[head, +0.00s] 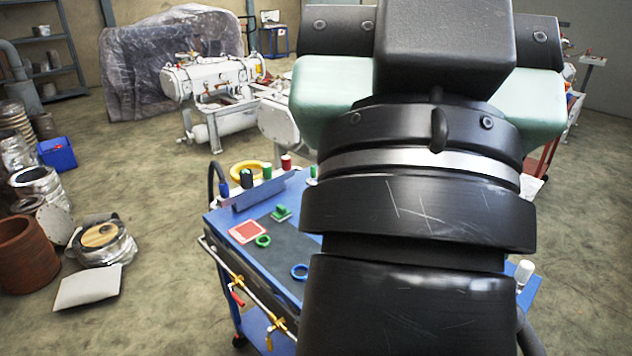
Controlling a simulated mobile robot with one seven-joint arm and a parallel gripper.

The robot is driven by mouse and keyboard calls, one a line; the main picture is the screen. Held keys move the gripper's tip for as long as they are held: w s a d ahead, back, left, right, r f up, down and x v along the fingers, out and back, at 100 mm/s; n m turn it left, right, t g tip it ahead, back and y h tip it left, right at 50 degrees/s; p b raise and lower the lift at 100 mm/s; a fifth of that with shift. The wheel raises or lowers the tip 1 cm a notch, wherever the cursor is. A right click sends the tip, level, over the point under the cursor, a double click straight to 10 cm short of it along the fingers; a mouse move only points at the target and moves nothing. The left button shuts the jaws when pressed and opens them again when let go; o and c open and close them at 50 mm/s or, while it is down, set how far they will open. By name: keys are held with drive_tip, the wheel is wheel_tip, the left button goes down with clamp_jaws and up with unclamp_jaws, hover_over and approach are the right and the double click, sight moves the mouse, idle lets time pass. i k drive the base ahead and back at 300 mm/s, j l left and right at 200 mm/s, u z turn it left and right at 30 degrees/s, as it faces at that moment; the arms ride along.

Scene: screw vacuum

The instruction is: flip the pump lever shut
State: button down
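My arm fills the middle and right of the head view, and my gripper's fingers do not show. A blue trolley (222,221) stands partly behind the arm. A pipe with brass fittings (277,329) runs along its near left side. A small red handle (237,298) hangs at that pipe, pointing down and to the right. I cannot tell whether this handle is the pump lever or whether it is open or shut. A white machine (212,75) stands further back with small red parts on it. Much of the trolley top is hidden by my arm.
A plastic-wrapped coil (100,243), a rusty pot (25,254) and a blue box (57,153) stand at left. Floor between them and the trolley is clear.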

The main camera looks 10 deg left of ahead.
sight(234, 294)
drive_tip(key=i+j+u, duration=0.1)
drive_tip(key=j, duration=0.3)
drive_tip(key=i+j+u, duration=0.1)
drive_tip(key=j, duration=0.35)
drive_tip(key=i+j+u, duration=0.1)
drive_tip(key=i+j, duration=0.15)
drive_tip(key=j, duration=0.15)
drive_tip(key=i+j+u, duration=0.15)
drive_tip(key=j, duration=0.2)
drive_tip(key=i+j+u, duration=0.1)
drive_tip(key=i+j, duration=0.15)
drive_tip(key=j, duration=0.15)
